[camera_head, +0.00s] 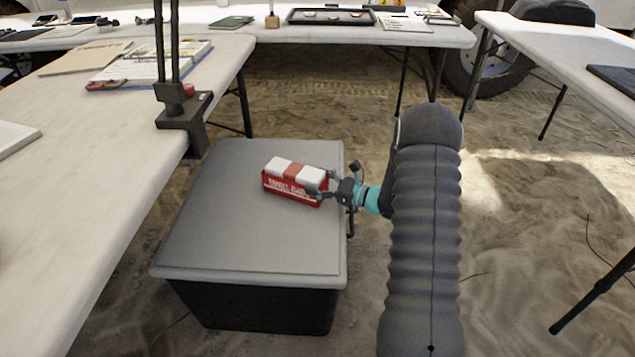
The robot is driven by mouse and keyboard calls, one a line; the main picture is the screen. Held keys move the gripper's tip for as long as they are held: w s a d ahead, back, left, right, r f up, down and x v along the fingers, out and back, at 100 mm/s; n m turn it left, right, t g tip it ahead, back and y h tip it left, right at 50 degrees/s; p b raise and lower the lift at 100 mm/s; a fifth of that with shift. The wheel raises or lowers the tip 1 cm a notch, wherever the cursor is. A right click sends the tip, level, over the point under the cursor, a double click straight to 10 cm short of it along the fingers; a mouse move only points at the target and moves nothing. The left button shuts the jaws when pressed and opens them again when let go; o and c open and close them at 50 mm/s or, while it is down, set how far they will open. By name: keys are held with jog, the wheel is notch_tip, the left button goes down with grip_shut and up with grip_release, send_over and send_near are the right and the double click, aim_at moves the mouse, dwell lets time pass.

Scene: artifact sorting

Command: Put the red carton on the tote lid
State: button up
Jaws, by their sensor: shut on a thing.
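The red carton (284,188) has a white top with a red band across it and white lettering on its side. It is at the upper right part of the grey tote lid (240,235), upright and level. It looks to be on the lid or just above it; I cannot tell for certain. My gripper (318,189) reaches in from the right and is shut on the carton's right end. The lid is flat on the dark tote (262,308), which stands on the sandy ground.
A white table (85,185) with papers, a board and a clamped dark stand (186,125) runs close along the left of the tote. Another table (340,40) with a black tray is at the back. A third table (565,55) is at the right. The lid's front is bare.

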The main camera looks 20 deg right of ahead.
jog(key=o, duration=1)
